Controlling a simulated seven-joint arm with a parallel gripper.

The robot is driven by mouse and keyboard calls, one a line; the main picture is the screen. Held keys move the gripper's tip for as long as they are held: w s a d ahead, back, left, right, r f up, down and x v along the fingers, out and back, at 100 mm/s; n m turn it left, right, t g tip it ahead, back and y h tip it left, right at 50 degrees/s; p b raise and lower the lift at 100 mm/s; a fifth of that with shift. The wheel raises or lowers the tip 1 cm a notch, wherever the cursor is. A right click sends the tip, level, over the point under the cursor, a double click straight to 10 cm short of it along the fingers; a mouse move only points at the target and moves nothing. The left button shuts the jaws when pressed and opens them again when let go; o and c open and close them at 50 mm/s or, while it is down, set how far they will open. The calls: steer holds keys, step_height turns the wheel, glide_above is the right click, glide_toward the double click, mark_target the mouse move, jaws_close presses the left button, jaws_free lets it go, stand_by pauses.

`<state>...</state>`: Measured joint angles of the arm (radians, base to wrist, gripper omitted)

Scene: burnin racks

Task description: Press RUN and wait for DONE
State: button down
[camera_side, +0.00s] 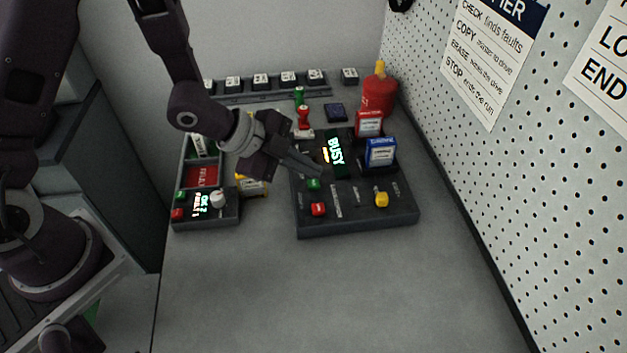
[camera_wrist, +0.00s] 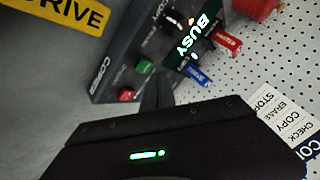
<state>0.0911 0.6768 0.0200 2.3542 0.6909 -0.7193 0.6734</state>
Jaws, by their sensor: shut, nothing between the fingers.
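The dark copier box (camera_side: 357,219) stands on the table, its screen (camera_side: 334,150) reading BUSY in green; the screen also shows in the wrist view (camera_wrist: 192,36). On its panel are a green button (camera_side: 313,184), a red button (camera_side: 318,209) and a yellow button (camera_side: 381,199). The button labels are too small to read. My gripper (camera_side: 318,171) is shut and empty, its fingertips just above the panel near the green button. I cannot tell whether they touch anything. In the wrist view the green button (camera_wrist: 145,66) is left of the fingers.
A red drive (camera_side: 368,123) and a blue drive (camera_side: 380,152) stand in the box. A smaller box (camera_side: 204,221) with its own screen and buttons stands left. A red bottle (camera_side: 379,93) is behind; a pegboard wall (camera_side: 560,200) bounds the right. The front table is clear.

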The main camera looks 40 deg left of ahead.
mark_target(308, 183)
steer(key=shift+r, duration=2.55)
steer(key=s+a+r+n+t+y, duration=0.1)
steer(key=s+a+r+n+y, duration=0.45)
steer(key=a+r+n, duration=0.45)
steer(key=s+r+n+g, duration=0.1)
steer(key=s+r+n, duration=0.1)
steer(key=s, duration=0.7)
steer(key=s+a+r+n+g, duration=0.1)
steer(key=s+r+n, duration=0.2)
steer(key=s, duration=0.6)
steer(key=shift+s+a+n+g, duration=0.15)
steer(key=shift+a+n+g, duration=0.15)
steer(key=shift+n, duration=0.6)
stand_by(1.8)
